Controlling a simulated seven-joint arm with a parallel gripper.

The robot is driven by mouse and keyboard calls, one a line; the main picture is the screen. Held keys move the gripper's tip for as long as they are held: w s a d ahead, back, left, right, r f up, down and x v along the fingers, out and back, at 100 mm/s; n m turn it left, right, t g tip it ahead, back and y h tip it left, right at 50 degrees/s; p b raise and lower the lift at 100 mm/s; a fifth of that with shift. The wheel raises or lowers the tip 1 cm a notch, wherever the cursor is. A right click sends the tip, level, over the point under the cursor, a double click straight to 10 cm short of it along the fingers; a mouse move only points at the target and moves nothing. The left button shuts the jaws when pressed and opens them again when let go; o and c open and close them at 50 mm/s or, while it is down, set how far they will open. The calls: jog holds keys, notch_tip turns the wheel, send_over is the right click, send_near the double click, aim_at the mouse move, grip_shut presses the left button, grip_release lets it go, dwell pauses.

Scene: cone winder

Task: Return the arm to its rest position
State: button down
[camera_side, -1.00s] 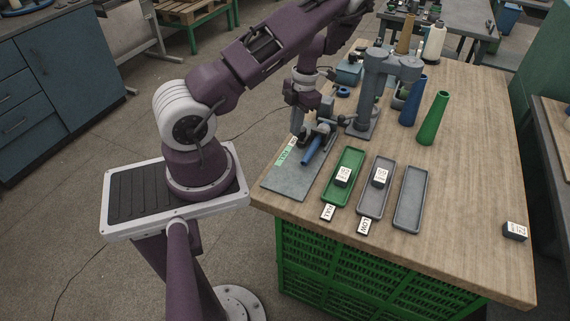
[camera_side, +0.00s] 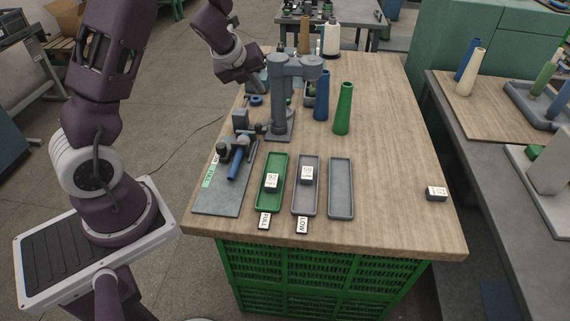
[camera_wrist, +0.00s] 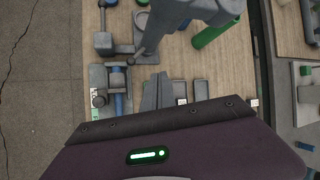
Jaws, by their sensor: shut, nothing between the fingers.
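My gripper (camera_side: 263,86) is shut and empty. In the side view it is raised over the far left part of the wooden table, at the upper left of the grey winder post (camera_side: 281,105). Its fingers overlap the things behind them, so its exact height is hard to tell. In the wrist view the finger shapes (camera_wrist: 158,92) show above the purple wrist housing. A blue cone (camera_side: 237,164) lies tilted in the winder fixture, apart from my gripper; it also shows in the wrist view (camera_wrist: 118,103).
A green tray (camera_side: 264,203) and a grey tray (camera_side: 303,210) each hold a labelled block. Another grey tray (camera_side: 341,190) is empty. An upright blue cone (camera_side: 321,97) and green cone (camera_side: 343,108) stand right of the post. A dark labelled block (camera_side: 436,194) sits at right. The table's right middle is clear.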

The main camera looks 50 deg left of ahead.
jog(key=s+d+r+n+t+y, duration=0.1)
jog(key=s+d+r+n+y, duration=0.1)
jog(key=r+n, duration=0.45)
jog(key=s+d+r+n+t+y, duration=0.1)
jog(key=d+r+n, duration=0.1)
jog(key=r+n, duration=0.45)
jog(key=s+d+r+n+g+h, duration=0.1)
jog(key=s+d+n+h, duration=0.1)
jog(key=s+d+n, duration=0.3)
jog(key=s+d+r+n+g+h, duration=0.1)
jog(key=s+d+n, duration=0.5)
jog(key=s+d, duration=0.8)
jog(key=s+g+h, duration=0.1)
jog(key=s, duration=0.3)
jog(key=shift+s+d+r+h, duration=0.2)
jog(key=shift+s+r+h, duration=0.05)
jog(key=shift+h, duration=0.15)
